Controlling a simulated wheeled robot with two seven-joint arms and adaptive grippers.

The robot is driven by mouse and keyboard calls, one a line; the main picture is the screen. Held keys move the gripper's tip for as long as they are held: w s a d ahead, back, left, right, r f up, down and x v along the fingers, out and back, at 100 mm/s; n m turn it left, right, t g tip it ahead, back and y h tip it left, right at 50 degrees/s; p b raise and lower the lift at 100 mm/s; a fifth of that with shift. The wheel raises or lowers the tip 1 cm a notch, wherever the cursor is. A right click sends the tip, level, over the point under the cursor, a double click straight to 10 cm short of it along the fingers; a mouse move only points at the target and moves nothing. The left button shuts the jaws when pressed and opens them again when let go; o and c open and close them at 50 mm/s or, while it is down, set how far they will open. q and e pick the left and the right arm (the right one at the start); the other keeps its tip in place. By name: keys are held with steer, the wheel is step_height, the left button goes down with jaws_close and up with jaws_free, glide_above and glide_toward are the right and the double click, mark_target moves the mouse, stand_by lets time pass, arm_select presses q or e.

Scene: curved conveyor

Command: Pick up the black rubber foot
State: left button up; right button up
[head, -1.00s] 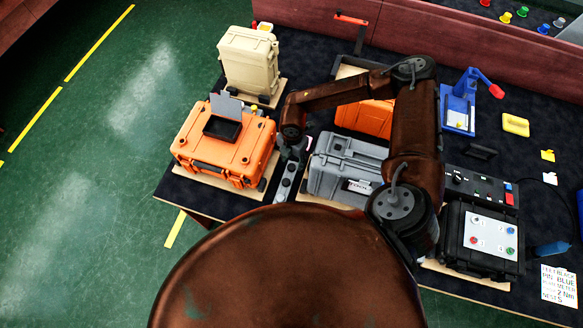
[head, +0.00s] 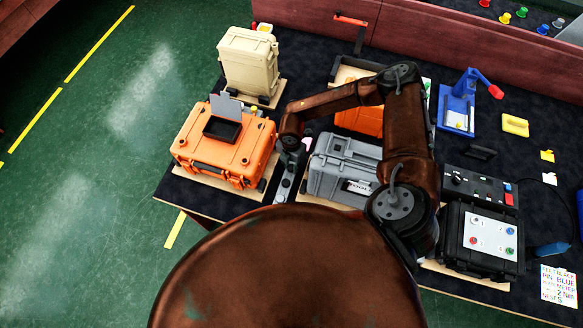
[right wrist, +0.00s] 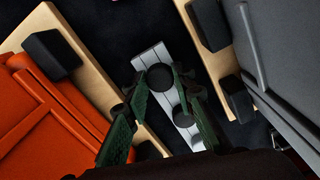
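In the right wrist view, a grey strip (right wrist: 147,58) lies on the dark tabletop and carries round black rubber feet. One black rubber foot (right wrist: 160,77) shows between the fingertips of my right gripper (right wrist: 160,84). The gripper's green-padded fingers are apart on either side of it; I cannot tell whether they touch it. A second round black foot (right wrist: 181,115) is nearer the palm, between the fingers. In the head view, my right gripper (head: 291,157) points down over the far end of the strip (head: 283,186) and partly hides it. My left gripper is out of view.
An orange case (head: 195,155) on a wooden board stands left of the strip. A grey case (head: 325,180) stands close on its right. Blocky black feet (right wrist: 50,55) are on the boards. A beige case (head: 247,62) is behind.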

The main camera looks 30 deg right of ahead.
mark_target(291, 167)
steer(key=c, duration=0.3)
steer(key=shift+w+r, duration=0.1)
steer(key=shift+r, duration=0.45)
step_height(291, 167, up, 2)
steer(key=shift+r, duration=0.2)
steer(key=s+a+r+p, duration=0.1)
steer(key=s+a+r, duration=0.8)
steer(key=r, duration=0.4)
steer(key=shift+s+a, duration=0.25)
steer(key=shift+a, duration=0.4)
